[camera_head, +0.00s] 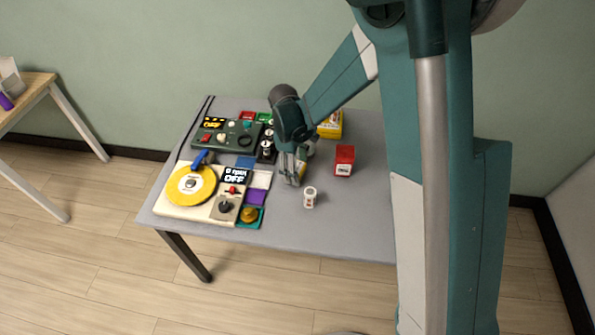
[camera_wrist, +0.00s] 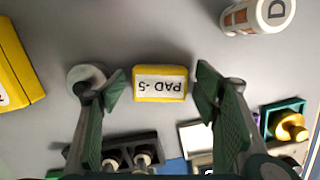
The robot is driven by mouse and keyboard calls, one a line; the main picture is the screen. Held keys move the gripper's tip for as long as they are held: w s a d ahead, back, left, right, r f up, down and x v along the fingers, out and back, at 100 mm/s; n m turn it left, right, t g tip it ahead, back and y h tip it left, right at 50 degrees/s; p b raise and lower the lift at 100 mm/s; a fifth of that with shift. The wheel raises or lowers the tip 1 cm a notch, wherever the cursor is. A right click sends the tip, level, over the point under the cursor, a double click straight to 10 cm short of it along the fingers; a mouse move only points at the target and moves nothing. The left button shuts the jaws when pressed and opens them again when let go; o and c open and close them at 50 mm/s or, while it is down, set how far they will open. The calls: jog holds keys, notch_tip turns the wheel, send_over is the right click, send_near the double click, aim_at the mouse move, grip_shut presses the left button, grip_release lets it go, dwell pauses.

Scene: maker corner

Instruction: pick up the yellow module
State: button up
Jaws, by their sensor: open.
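The yellow module is a small yellow block with a white label reading "PAD -5" (camera_wrist: 172,86). In the wrist view it lies on the grey table between my two green finger pads, with a gap at each side. In the head view only a small yellow part of it (camera_head: 301,169) shows beside the fingers; the rest is hidden by my gripper (camera_head: 291,174). My gripper is open and empty, pointing down over the module. It also shows in the wrist view (camera_wrist: 158,84), fingers to the left and right of the block.
A grey round piece (camera_wrist: 88,76) lies close by my left finger. A larger yellow labelled box (camera_head: 331,124) stands behind, a red block (camera_head: 345,160) to the right, a white cylinder (camera_head: 309,198) in front. Panels and a yellow disc (camera_head: 191,185) fill the table's left. Its right front is clear.

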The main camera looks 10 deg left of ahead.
aim_at(298, 167)
jog(key=c, duration=1)
jog(key=shift+r, duration=0.15)
jog(key=shift+r+p, duration=0.95)
jog(key=shift+r, duration=3.95)
